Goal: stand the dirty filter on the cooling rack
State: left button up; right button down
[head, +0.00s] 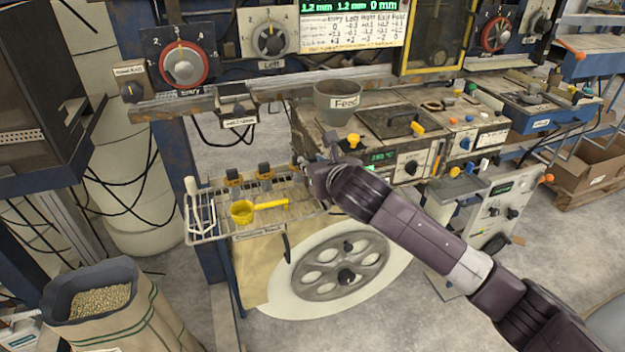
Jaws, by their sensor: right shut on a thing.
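My right gripper (316,178) is over the right end of a wire rack (205,222), its arm coming in from the lower right. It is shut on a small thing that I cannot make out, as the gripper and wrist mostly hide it. I cannot tell whether that thing is the dirty filter or whether it touches the rack. My left gripper is not in view.
A grey Feed hopper (338,103) stands behind. A handwheel (340,265) is below, and a pellet sack (110,305) is at lower left.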

jog(key=shift+f, duration=2.7)
jog(key=shift+f, duration=0.15)
jog(key=c, duration=1.7)
grip_release()
jog(key=v, duration=1.2)
jog(key=shift+b, duration=0.3)
